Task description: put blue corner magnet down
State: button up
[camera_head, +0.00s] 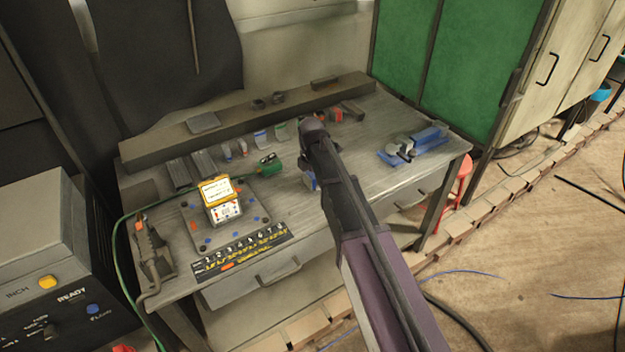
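My arm reaches in from the lower right over the grey workbench (345,150). My gripper (318,160) is at its far end, over the middle of the bench. Its fingers are dark and hidden behind my arm, so I cannot see whether they are open or shut. A small blue piece (309,181), possibly the blue corner magnet, shows just left of my arm. Most of it is hidden, and I cannot tell whether it is held or lies on the bench.
A yellow-topped meter (221,200) stands on a plate at the bench's left. Blue parts (414,146) with a grey clamp lie at the right. The bench surface right of my arm is mostly clear.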

jog(key=shift+r, duration=0.1)
dwell(0.3)
notch_tip(320, 180, up, 12)
jog(key=p, duration=1.2)
jog(key=shift+d, duration=0.1)
dwell(0.9)
jog(key=s+d+m, duration=1.9)
jog(key=s+m, duration=0.1)
jog(key=m, duration=0.4)
jog(key=shift+s+d+m, duration=0.35)
jog(key=shift+s+m, duration=0.05)
